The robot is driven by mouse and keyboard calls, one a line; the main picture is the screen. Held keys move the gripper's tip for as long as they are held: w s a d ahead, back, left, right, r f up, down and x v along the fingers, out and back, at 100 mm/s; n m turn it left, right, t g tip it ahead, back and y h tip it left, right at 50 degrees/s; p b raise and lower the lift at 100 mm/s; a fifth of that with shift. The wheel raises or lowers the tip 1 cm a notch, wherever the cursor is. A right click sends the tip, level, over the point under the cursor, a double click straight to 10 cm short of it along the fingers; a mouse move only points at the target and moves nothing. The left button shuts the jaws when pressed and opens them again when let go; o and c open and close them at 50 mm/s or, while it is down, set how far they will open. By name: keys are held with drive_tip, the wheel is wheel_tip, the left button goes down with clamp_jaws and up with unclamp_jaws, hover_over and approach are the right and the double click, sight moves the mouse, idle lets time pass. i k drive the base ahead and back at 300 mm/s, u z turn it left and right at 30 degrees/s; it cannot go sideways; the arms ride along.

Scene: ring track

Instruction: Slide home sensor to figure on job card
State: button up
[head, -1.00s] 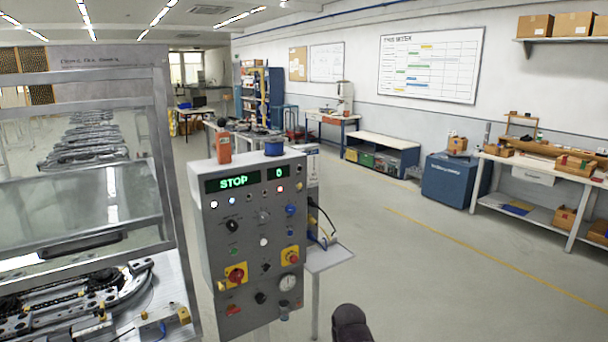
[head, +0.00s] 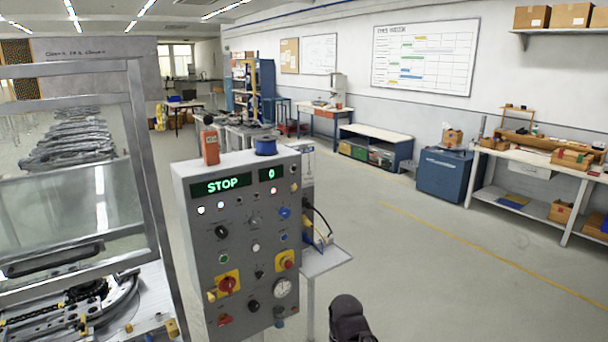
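No home sensor can be made out for certain; part of the ring track (head: 75,310) shows at the lower left, behind a framed clear guard (head: 65,205), and the frame edge cuts it off. No job card with a readable figure can be made out. A grey control panel (head: 245,215) stands in the middle, its green display (head: 222,184) reading STOP and a smaller one (head: 271,174) reading 0. A dark rounded part of my arm shows at the bottom centre. My gripper's fingers are not in view.
A small shelf (head: 328,260) juts from the panel's right side. A blue cabinet (head: 443,178) and a workbench (head: 540,170) with boxes stand along the right wall. The floor (head: 440,270) between panel and workbench is clear.

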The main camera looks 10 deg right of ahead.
sight(82, 326)
drive_tip(key=u, duration=1.3)
drive_tip(key=k, duration=0.65)
drive_tip(key=i, duration=0.45)
drive_tip(key=z, duration=0.15)
